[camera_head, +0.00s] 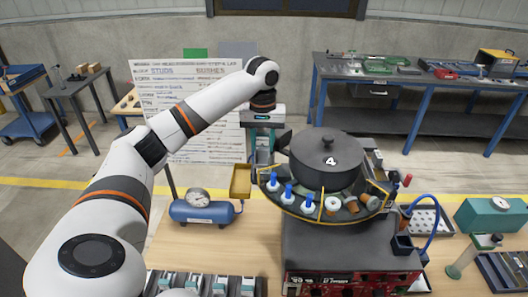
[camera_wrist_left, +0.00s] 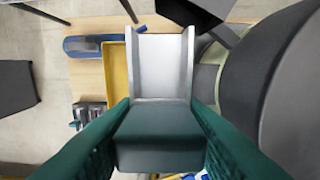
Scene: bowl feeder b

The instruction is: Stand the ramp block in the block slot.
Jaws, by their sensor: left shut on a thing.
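My left gripper (camera_head: 262,150) hangs left of the black round feeder bowl, with its teal fingers pointing down. In the left wrist view its two green fingers (camera_wrist_left: 160,135) are shut on the ramp block (camera_wrist_left: 160,65), a pale grey channel with raised side walls and a dark green body between the fingers. The block is held above the bench, between the yellow tray and the bowl. In the head view the gripper mostly hides it. I cannot make out the block slot with certainty. My right gripper is not in view.
Bare wood (camera_head: 200,252) lies at front left.

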